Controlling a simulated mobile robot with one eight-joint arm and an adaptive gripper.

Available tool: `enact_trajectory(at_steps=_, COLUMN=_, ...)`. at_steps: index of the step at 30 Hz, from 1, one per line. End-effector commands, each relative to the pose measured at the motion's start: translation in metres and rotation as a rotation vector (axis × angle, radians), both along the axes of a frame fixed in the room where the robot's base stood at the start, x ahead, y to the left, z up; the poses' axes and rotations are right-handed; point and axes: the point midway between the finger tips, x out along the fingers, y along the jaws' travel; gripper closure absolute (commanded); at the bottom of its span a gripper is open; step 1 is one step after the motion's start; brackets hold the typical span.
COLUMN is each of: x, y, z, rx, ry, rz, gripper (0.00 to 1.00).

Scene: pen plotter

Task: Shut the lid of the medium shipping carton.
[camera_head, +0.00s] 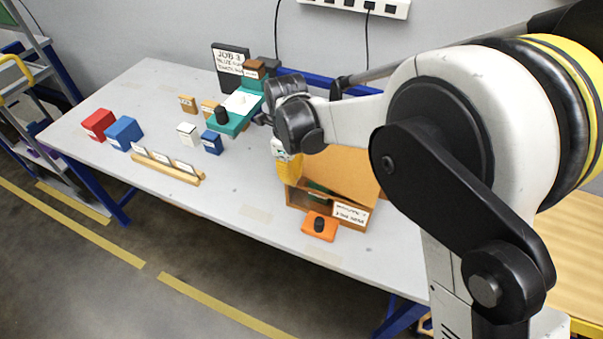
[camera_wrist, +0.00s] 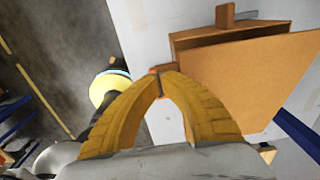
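An open tan carton (camera_head: 296,198) stands on the right part of the table, with a white label on its front. Its lid (camera_head: 345,165) is raised and tilts back behind the opening. Something green shows inside. In the wrist view the lid (camera_wrist: 245,85) is a broad tan panel right of the fingers, with the carton's opening (camera_wrist: 212,38) above it. My gripper (camera_head: 287,170) is beside the left of the lid. In the wrist view its yellow fingers (camera_wrist: 160,77) meet at the tips, with nothing visibly held. Whether they touch the lid is unclear.
An orange block with a black knob (camera_head: 320,227) sits in front of the carton. A teal plotter (camera_head: 238,110) stands behind left. A wooden card rack (camera_head: 167,169), red box (camera_head: 98,124) and blue box (camera_head: 123,133) lie farther left. Table space left of the carton is clear.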

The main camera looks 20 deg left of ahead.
Motion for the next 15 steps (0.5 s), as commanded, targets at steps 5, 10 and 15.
enact_trajectory(at_steps=5, x=0.0, y=0.006, z=-0.025, rx=0.0, ry=0.0, rz=0.0, gripper=1.0)
enact_trajectory(at_steps=10, x=0.0, y=0.008, z=-0.037, rx=0.0, ry=0.0, rz=0.001, gripper=1.0)
enact_trajectory(at_steps=15, x=0.0, y=0.009, z=-0.042, rx=0.0, ry=0.0, rz=0.001, gripper=1.0)
